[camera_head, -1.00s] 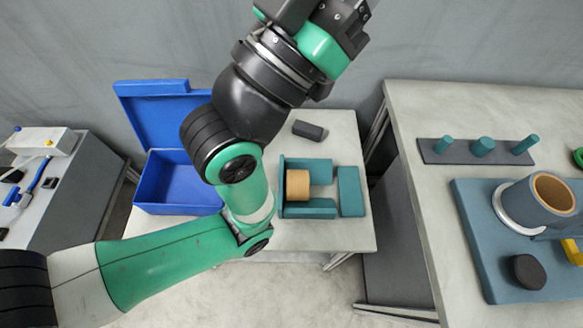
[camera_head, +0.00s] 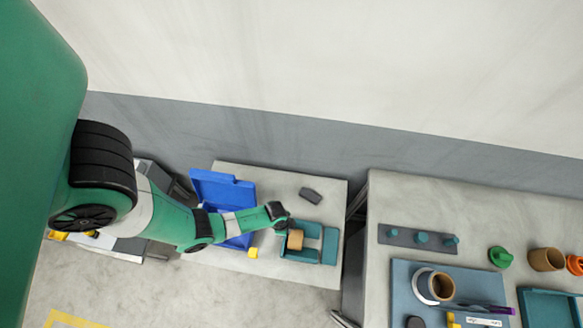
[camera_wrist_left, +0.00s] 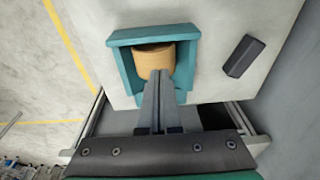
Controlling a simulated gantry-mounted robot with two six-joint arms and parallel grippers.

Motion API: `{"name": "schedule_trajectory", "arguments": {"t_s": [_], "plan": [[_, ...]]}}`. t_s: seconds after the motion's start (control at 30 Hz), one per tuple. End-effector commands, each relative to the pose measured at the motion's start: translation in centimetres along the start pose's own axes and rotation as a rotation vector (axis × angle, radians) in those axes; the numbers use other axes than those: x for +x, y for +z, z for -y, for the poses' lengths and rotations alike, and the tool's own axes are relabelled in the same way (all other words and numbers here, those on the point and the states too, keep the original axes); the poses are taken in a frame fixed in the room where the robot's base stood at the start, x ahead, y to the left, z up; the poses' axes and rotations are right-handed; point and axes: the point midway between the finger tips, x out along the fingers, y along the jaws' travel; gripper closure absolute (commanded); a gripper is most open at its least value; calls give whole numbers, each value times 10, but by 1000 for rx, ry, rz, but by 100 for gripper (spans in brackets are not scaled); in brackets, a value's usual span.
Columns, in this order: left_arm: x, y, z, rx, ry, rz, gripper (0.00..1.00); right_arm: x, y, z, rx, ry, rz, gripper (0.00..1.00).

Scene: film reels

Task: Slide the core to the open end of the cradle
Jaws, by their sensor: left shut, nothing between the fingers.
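A tan core (camera_head: 296,240) sits in the teal cradle (camera_head: 303,256), near its closed left end. In the left wrist view the core (camera_wrist_left: 150,60) lies close to the cradle's cross wall, between the two side walls (camera_wrist_left: 124,72). My left gripper (camera_head: 287,226) reaches over the cradle from the left. In the wrist view its fingers (camera_wrist_left: 160,76) are shut and empty, and their tips overlap the core's near edge. I cannot tell whether they touch it. The fingers hide part of the cradle's interior. My right gripper is not in view.
A teal block (camera_head: 330,246) stands right of the cradle. A dark block (camera_head: 311,195) lies behind it, also in the wrist view (camera_wrist_left: 243,57). A blue box with a raised lid (camera_head: 222,188) is left. A second table (camera_head: 480,215) with pegs and cups stands right.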

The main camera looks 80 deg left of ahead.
Motion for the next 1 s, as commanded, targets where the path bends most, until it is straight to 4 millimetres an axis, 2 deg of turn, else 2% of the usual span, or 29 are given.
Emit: {"name": "schedule_trajectory", "arguments": {"t_s": [0.03,0.1,0.27,0.37,0.6,0.67,1.0], "plan": [[-4,10,-6,0,14,21,100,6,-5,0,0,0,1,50],[-2,17,-10,2,23,34,100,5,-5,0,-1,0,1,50],[6,18,-10,3,22,34,100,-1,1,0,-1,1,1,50],[20,20,-10,3,22,33,100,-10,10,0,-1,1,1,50],[64,26,-10,3,20,32,100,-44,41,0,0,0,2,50],[70,26,-11,3,20,31,100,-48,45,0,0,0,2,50],[69,26,-10,2,20,31,100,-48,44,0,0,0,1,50]]}}
